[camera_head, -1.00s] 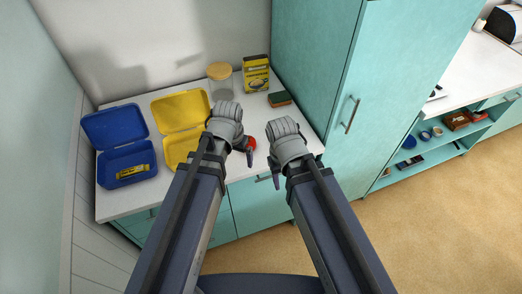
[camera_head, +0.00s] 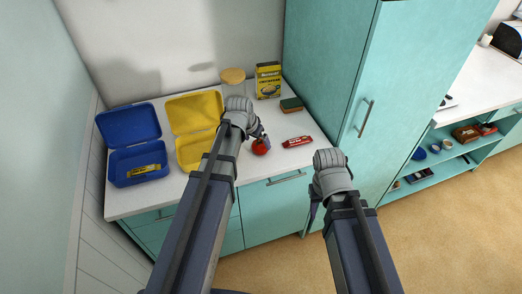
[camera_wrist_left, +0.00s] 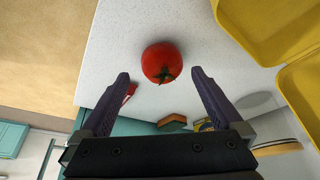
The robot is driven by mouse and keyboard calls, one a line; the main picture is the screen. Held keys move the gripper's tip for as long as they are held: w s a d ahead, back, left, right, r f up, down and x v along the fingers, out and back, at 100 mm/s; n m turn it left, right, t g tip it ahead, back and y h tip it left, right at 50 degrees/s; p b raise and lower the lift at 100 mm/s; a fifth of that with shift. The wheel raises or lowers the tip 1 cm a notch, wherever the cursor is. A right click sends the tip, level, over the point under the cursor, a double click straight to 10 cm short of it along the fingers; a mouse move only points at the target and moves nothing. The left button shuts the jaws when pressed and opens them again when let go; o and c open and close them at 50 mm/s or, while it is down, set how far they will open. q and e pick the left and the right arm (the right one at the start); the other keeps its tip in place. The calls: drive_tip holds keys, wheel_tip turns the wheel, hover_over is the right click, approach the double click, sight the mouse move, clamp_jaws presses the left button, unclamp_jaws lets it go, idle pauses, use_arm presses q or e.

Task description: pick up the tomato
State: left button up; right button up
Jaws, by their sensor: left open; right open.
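The red tomato (camera_head: 261,147) sits on the white counter near its front edge, just beside my left gripper (camera_head: 259,136). In the left wrist view the tomato (camera_wrist_left: 161,60), with its green stem, lies beyond and between the tips of my two spread fingers. My left gripper (camera_wrist_left: 160,75) is open, with a visible gap between each finger and the tomato. My right gripper (camera_head: 313,210) is open and empty, in front of the tall turquoise cabinet and clear of the counter. The left hand and wrist hide part of the counter behind them.
Left of the tomato are an open yellow container (camera_head: 190,154) and an open blue one (camera_head: 122,166) holding a yellow packet. A red packet (camera_head: 297,141) lies to its right.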

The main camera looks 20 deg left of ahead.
sight(258, 144)
use_arm(q)
drive_tip(key=shift+b+x, duration=2.35)
drive_tip(key=shift+x, duration=0.45)
drive_tip(key=shift+w+a+r, duration=0.1)
drive_tip(key=shift+w, duration=0.05)
drive_tip(key=c, duration=1.3)
